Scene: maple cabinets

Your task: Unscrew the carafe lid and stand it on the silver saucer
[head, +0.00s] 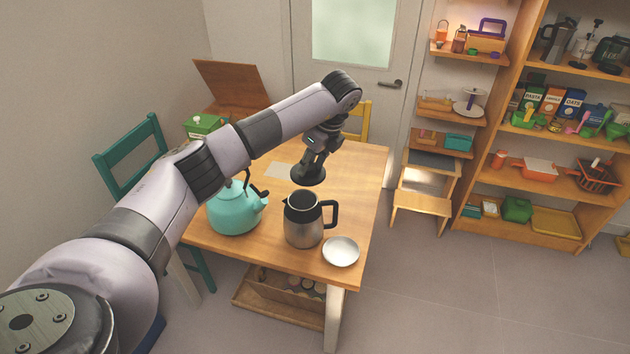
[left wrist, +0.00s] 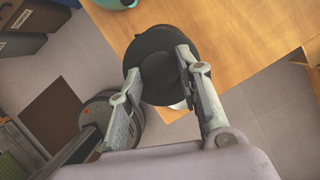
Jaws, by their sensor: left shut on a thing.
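The silver and black carafe (head: 303,228) stands upright on the wooden table with its top open and its black handle to the right. My left gripper (head: 312,165) is shut on the round black carafe lid (head: 308,176) and holds it above the carafe, apart from its rim. In the left wrist view the lid (left wrist: 150,50) sits between the two fingers of the gripper (left wrist: 158,78). The silver saucer (head: 341,252) lies empty near the table's front right corner, right of the carafe. My right gripper is not in view.
A teal kettle (head: 234,210) stands on the table (head: 365,180) just left of the carafe. A pale flat sheet (head: 280,170) lies farther back. Chairs stand around the table, and a stocked shelf unit (head: 530,150) is at the right. The table's right side is mostly clear.

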